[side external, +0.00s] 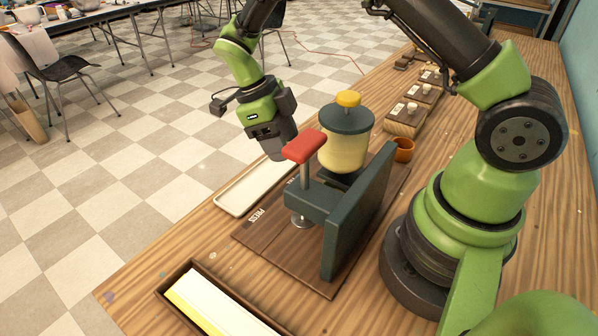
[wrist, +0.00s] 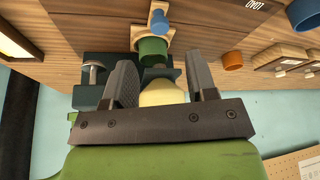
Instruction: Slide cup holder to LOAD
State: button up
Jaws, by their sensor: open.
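My gripper (wrist: 159,66) is open, its two dark fingers apart. In the side external view my gripper (side external: 276,147) hangs left of the dispenser, a cream jar (side external: 343,153) with a dark lid and yellow knob (side external: 348,99). In the wrist view, what looks like the cup holder is a pale wooden block (wrist: 141,34) with a blue knob (wrist: 158,20) and a green cup (wrist: 153,49). It lies beyond the fingertips and appears apart from them. The holder is not visible in the side external view. The LOAD label (wrist: 258,4) is right of it, upside down.
The red-handled press (side external: 305,146) stands on a dark board (side external: 255,238) marked PRESS. A white tray (side external: 236,200) lies left, a box of pale bars (side external: 215,305) in front. An orange cup (side external: 403,150) and wooden blocks (side external: 405,122) stand behind.

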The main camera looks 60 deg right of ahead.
jog(key=x, duration=0.8)
jog(key=shift+s, duration=0.1)
jog(key=shift+c, duration=0.4)
